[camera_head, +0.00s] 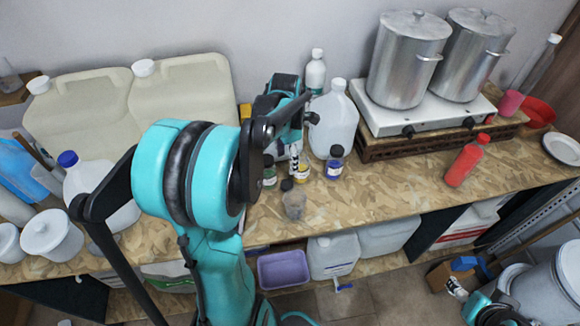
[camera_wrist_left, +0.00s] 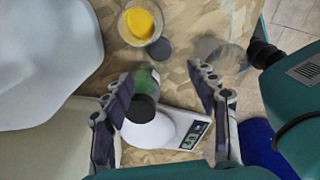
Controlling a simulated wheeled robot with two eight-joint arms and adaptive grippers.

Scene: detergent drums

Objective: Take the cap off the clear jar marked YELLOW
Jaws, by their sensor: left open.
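A round container with yellow contents (camera_wrist_left: 140,22) stands on the counter in the left wrist view, its top looking open. In the head view it shows as a small yellow jar (camera_head: 303,174), partly behind my gripper; its marking is too small to read. A flat dark disc (camera_wrist_left: 160,48), possibly a cap, is close beside it. My left gripper (camera_wrist_left: 160,80) is open and empty, its fingers apart above the jars. A green jar with a black lid (camera_wrist_left: 140,108) is near its left finger. My right gripper (camera_head: 456,288) is low at the right; its fingers are unclear.
A clear greyish jar (camera_head: 293,203) stands in front of the yellow one, and a blue jar (camera_head: 334,163) to its right. A white scale (camera_wrist_left: 168,130) is near the green jar. A large translucent jug (camera_head: 335,125) stands behind.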

